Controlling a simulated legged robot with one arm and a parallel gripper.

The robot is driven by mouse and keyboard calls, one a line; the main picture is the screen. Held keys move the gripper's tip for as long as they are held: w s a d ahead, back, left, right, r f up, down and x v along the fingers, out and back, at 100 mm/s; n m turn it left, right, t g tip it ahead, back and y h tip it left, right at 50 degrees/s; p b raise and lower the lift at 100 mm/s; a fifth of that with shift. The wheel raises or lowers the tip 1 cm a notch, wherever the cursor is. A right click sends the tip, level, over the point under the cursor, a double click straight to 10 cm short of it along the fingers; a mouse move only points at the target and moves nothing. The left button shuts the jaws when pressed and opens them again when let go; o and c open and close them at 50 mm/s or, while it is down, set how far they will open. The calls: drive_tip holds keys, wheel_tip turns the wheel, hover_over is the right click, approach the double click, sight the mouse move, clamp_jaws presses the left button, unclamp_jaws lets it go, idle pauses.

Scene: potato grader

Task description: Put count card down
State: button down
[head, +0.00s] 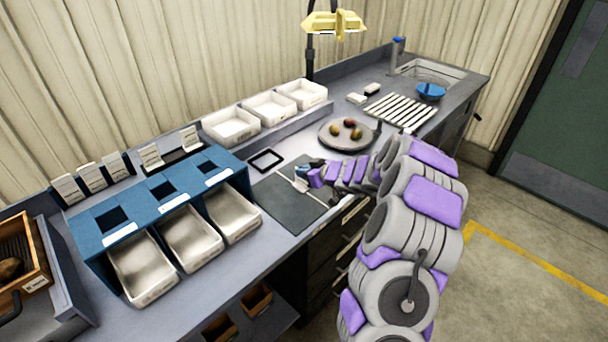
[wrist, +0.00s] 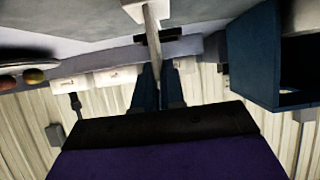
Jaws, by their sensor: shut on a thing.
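My gripper (head: 303,171) is over the dark mat (head: 280,208) on the bench. In the wrist view its two blue fingers (wrist: 158,85) are closed on a thin white piece (wrist: 152,30), seen nearly edge-on, which I take to be the count card. In the head view the white piece (head: 301,185) shows just below the fingers, against the mat. Its face cannot be read, and I cannot tell whether it touches the mat. Other white cards stand upright at the back left: a row of them (head: 92,178) and a pair (head: 150,155) on a dark base.
A black square frame (head: 265,161) lies behind the mat. A blue divider box (head: 140,212) with white trays (head: 142,268) stands left. A round plate (head: 328,142) with potatoes is right of my gripper. White bins (head: 231,126) line the back. A yellow lamp (head: 334,24) hangs above.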

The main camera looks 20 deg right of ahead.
drive_tip(key=shift+f, duration=0.3)
drive_tip(key=c, duration=1.2)
unclamp_jaws()
drive_tip(key=shift+r, duration=0.1)
